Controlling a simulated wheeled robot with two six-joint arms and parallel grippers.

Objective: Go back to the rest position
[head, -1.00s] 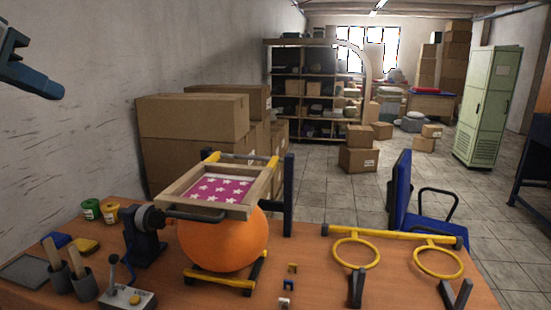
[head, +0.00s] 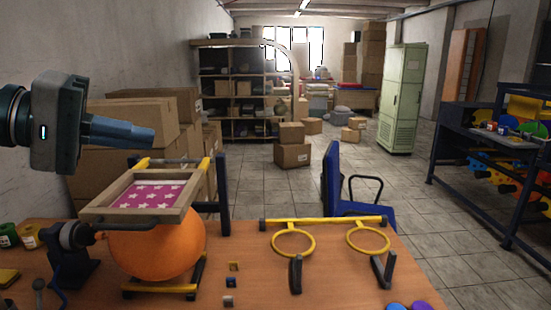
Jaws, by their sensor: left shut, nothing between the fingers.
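My left gripper (head: 120,134) hangs in the air at the upper left of the head view. It is shut and empty, above and behind the printing frame in the picture. The wooden frame (head: 100,208) with a pink, white-starred screen (head: 152,197) lies on top of the orange balloon (head: 158,244). The balloon sits in a yellow and black stand (head: 165,291) on the table (head: 250,270). My right gripper is not in view.
Yellow rings (head: 293,240) on a bar stand at the table's right. A blue chair (head: 335,175) is behind it. Cardboard boxes (head: 130,115) are stacked at the left wall. A dark rack (head: 470,150) stands at right.

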